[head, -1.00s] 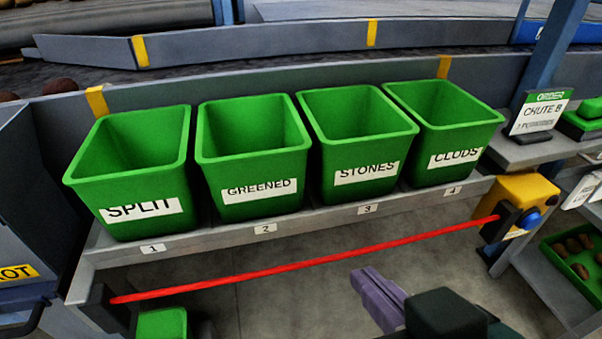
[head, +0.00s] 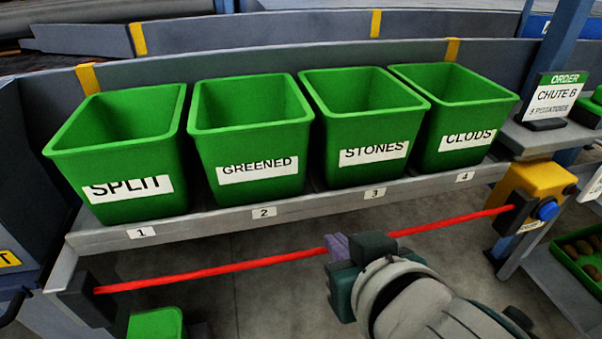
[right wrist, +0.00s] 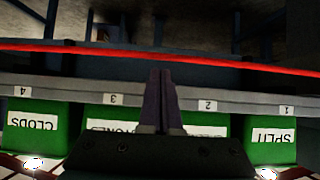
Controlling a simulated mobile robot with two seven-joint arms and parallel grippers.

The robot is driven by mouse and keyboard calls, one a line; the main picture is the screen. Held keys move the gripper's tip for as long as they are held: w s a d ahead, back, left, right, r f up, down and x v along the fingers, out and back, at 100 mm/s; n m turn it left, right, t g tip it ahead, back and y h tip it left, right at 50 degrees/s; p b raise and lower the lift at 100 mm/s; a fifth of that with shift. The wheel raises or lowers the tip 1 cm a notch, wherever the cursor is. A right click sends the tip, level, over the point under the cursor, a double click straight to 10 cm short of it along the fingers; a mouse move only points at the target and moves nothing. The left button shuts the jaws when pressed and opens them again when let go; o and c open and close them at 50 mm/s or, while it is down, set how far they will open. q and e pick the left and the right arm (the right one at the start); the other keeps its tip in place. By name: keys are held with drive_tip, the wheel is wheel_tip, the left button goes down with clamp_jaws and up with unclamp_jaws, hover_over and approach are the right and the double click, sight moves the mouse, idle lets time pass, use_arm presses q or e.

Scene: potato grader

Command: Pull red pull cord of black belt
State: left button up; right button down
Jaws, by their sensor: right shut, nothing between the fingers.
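The red pull cord (head: 230,267) runs taut along the front below the shelf, from a dark bracket (head: 88,298) at the left to a yellow switch box (head: 540,180) with a blue button at the right. My right gripper (head: 338,246) is shut and empty at the middle of the cord, hiding a short stretch of it in the head view. In the right wrist view, the shut fingers (right wrist: 162,75) point at the cord (right wrist: 80,49), which passes unbroken just beyond their tips. I cannot tell whether they touch it. My left gripper is not in view.
Green bins labelled SPLIT (head: 125,205), GREENED (head: 255,188), STONES (head: 375,168) and CLODS (head: 468,150) stand on the grey shelf (head: 215,222) just above the cord. A CHUTE B sign (head: 558,98) stands at the right. Open floor shows below the cord.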

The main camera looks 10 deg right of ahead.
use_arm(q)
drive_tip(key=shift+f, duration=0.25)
use_arm(e)
drive_tip(key=shift+w+f, duration=0.15)
drive_tip(key=shift+f, duration=0.3)
use_arm(q)
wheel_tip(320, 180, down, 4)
drive_tip(key=b, duration=0.4)
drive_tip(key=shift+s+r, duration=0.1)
use_arm(e)
drive_tip(key=f, duration=0.5)
drive_tip(key=shift+s, duration=0.2)
